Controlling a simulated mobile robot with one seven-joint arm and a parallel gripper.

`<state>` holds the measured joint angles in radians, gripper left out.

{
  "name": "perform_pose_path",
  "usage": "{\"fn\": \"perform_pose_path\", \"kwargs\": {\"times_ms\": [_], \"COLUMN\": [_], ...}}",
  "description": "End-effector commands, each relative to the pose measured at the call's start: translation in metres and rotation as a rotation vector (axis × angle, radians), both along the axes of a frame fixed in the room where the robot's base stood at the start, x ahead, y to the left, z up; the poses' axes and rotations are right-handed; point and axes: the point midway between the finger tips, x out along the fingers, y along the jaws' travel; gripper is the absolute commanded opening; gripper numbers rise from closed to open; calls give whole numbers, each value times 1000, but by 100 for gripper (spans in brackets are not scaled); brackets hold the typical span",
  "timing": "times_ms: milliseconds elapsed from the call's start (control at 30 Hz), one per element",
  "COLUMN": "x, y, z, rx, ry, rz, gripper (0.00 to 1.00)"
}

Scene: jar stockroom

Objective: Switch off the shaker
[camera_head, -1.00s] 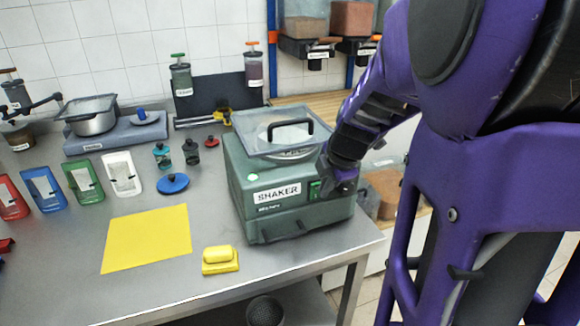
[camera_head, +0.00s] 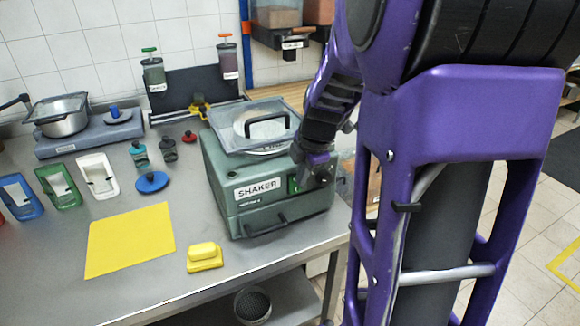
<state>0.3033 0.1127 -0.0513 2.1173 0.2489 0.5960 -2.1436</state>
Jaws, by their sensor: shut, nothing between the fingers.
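The shaker (camera_head: 232,212) is a green box with a clear lid (camera_head: 222,140) and black handle, standing on the steel bench near its right front corner. Its front carries a "SHAKER" label, a small indicator spot (camera_head: 234,174) that looks dull, and a green switch (camera_head: 293,185) at the right. My gripper (camera_head: 308,178) is shut and empty, right at the switch on the shaker's front right. The arm and fingers partly cover the switch, so I cannot tell whether they touch it or which way it is set.
A yellow sheet (camera_head: 130,240) and a yellow block (camera_head: 204,256) lie left of the shaker. A scale with a pot (camera_head: 62,116), coloured holders and small bottles stand further left and back. A dispenser rack (camera_head: 195,90) stands behind. Floor is open at the right.

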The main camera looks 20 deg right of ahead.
Motion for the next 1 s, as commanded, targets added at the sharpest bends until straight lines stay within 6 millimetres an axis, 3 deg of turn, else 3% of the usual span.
{"fn": "perform_pose_path", "kwargs": {"times_ms": [400,1000], "x": [0,2], "y": [0,4], "z": [15,17], "rx": [0,1], "ry": [-1,0], "rz": [-1,1], "gripper": [0,0]}}
